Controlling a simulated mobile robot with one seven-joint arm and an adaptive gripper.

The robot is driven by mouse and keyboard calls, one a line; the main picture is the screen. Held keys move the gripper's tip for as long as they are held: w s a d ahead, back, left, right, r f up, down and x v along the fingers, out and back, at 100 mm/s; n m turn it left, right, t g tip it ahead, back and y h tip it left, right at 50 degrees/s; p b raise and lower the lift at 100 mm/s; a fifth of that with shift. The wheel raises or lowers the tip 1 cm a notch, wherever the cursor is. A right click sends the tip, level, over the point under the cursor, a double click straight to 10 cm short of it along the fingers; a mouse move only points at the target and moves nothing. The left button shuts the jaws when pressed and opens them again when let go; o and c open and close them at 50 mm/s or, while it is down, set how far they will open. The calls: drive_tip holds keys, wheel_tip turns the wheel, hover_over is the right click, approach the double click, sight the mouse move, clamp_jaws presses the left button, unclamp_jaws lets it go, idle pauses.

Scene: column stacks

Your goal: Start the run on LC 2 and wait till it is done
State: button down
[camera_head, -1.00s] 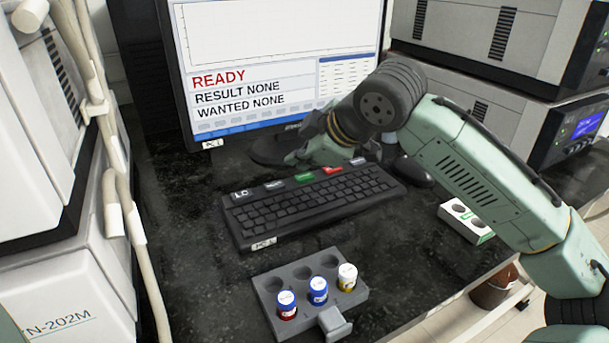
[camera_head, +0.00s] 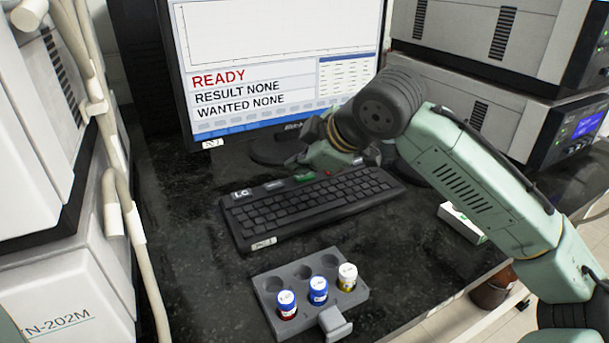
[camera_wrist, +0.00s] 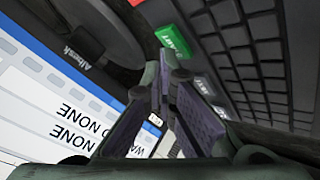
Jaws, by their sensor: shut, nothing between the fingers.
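The monitor (camera_head: 275,60) shows READY in red, RESULT NONE and WANTED NONE, above a row of small blue-grey tiles; part of it shows in the wrist view (camera_wrist: 45,110). The black keyboard (camera_head: 310,208) lies in front, with a key marked LC (camera_head: 242,194) at its left end. The green key (camera_head: 304,177) is in its top row and reads START in the wrist view (camera_wrist: 173,42). My gripper (camera_wrist: 168,70) is shut and empty, its tips close to the green key. I cannot tell whether they touch it.
A grey rack (camera_head: 259,315) with blue- and white-capped vials stands in front of the keyboard. A white holder (camera_head: 460,222) lies right of the keyboard, partly behind my arm. Instrument stacks stand at left (camera_head: 60,285) and right (camera_head: 490,110).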

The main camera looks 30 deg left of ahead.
sight(302, 177)
drive_tip(key=shift+f, duration=0.35)
drive_tip(key=shift+r, duration=0.15)
idle(0.4)
drive_tip(key=shift+r+p, duration=0.7)
drive_tip(key=shift+p, duration=0.1)
wheel_tip(302, 177, up, 5)
drive_tip(key=p, duration=0.4)
drive_tip(key=shift+p, duration=0.35)
idle(5.3)
